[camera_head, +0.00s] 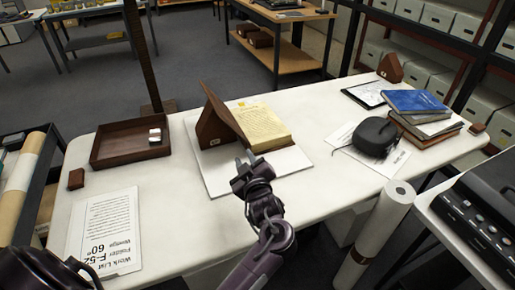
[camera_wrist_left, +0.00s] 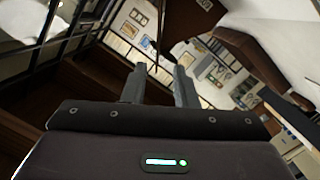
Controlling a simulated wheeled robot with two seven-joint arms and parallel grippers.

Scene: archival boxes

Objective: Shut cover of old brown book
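The old brown book lies open on a white board (camera_head: 290,160) on the table. Its yellowed page (camera_head: 262,124) faces up on the right. Its brown cover (camera_head: 222,112) stands up at the left, tilted leftward over a brown wooden wedge-shaped support (camera_head: 209,130). My left gripper (camera_head: 244,160) is just in front of the book, near the lower edge of the page and cover. In the left wrist view its two fingers (camera_wrist_left: 160,85) are apart with nothing between them. Whether it touches the book cannot be told. My right gripper is not in view.
A brown tray (camera_head: 130,143) with a small pale object stands at left. A printed sheet (camera_head: 108,232) lies at front left. A dark rounded device (camera_head: 375,137) and stacked books (camera_head: 418,115) are at right. Bare table shows in front of the board.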

